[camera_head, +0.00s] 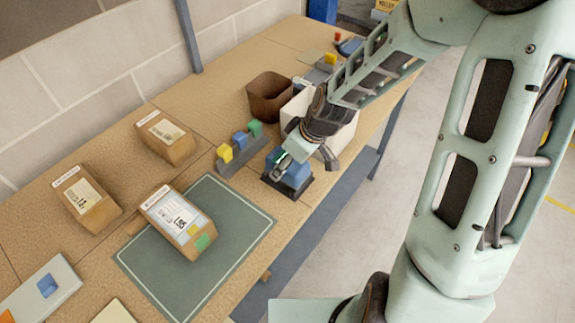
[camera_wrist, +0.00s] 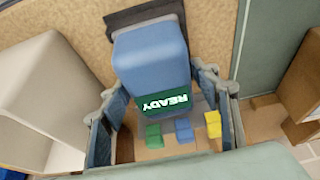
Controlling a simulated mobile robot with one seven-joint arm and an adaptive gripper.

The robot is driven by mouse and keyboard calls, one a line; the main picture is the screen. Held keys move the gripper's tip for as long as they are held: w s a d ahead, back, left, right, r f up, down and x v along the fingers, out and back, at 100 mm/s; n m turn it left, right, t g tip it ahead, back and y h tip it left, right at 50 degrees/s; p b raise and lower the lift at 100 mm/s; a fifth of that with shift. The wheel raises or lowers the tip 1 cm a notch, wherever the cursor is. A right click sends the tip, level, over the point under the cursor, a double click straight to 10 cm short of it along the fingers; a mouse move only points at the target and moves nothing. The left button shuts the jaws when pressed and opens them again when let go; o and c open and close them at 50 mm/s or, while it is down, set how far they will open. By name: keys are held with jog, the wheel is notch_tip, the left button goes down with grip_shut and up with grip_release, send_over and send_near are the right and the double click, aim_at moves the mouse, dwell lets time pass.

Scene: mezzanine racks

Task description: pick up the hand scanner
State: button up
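The hand scanner appears to be the blue device (camera_wrist: 150,58) with a green "READY" screen in the wrist view. In the head view it is the blue body (camera_head: 296,174) on a dark base (camera_head: 287,187) near the bench's front edge. My gripper (camera_head: 297,151) is right over it, partly covering it. In the wrist view its fingers (camera_wrist: 157,88) stand apart on either side of the scanner, with a gap visible on the right. Contact on the left cannot be told. The scanner's lower part is hidden.
A rack (camera_head: 241,157) with yellow, blue and green blocks stands just left of the scanner. Behind are a brown bin (camera_head: 268,94) and a white bin (camera_head: 345,136). A labelled carton (camera_head: 177,220) lies on the green mat (camera_head: 235,240); two more cartons sit farther left.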

jog(key=c, duration=1)
jog(key=shift+r, duration=0.15)
